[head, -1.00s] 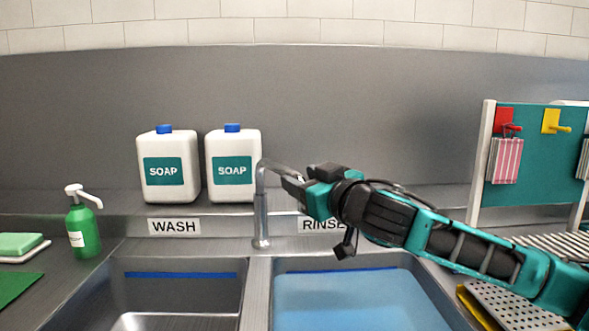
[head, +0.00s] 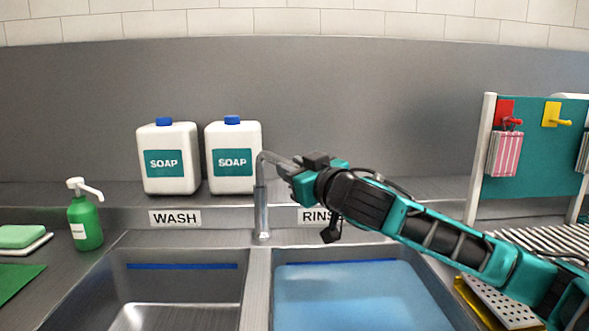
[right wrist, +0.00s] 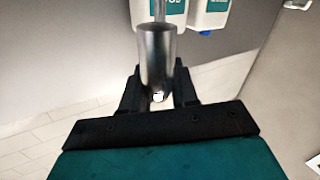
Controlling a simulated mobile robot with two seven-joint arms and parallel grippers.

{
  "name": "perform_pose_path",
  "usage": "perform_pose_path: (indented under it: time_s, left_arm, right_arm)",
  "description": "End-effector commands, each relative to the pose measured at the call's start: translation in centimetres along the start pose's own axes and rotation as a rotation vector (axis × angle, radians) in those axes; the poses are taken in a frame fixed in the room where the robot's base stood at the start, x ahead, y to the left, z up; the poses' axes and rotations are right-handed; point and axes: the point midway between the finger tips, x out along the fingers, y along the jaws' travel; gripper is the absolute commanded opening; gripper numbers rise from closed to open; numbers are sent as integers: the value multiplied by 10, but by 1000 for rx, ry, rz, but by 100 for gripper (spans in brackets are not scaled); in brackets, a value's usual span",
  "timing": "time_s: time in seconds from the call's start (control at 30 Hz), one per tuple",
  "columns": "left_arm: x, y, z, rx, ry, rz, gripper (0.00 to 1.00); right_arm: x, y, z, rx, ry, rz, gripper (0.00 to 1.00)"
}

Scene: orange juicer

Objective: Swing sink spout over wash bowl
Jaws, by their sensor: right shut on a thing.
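The silver sink spout (head: 262,205) rises between the two basins and bends at the top toward the right. My right gripper (head: 292,170) is at the spout's upper end, coming from the right. In the right wrist view the grey spout tube (right wrist: 157,60) lies between the fingers of my right gripper (right wrist: 158,95), and they are shut on it. The wash bowl (head: 185,285) is the left basin, under the WASH label (head: 175,218); it looks empty. The right basin (head: 350,295) holds blue water, under a RINSE label (head: 312,215) partly hidden by my arm. My left gripper is out of view.
Two white soap jugs (head: 168,185) stand on the ledge behind, close to the spout's left. A green pump bottle (head: 86,222) and green soap bar (head: 20,236) are at the left. A teal pegboard (head: 540,150) with cloths and a drying rack (head: 545,237) are at the right.

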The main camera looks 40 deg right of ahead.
Motion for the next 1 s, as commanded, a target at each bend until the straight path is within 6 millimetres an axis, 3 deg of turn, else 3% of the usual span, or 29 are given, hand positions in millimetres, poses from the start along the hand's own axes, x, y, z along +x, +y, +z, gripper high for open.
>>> perform_pose_path:
  time_s: [0.2, 1.0]
  left_arm:
    - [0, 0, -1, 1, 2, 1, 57]
    - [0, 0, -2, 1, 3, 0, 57]
  right_arm:
    - [0, 0, 0, -1, 0, 0, 0]
    - [1, 0, 0, 0, 0, 5, 0]
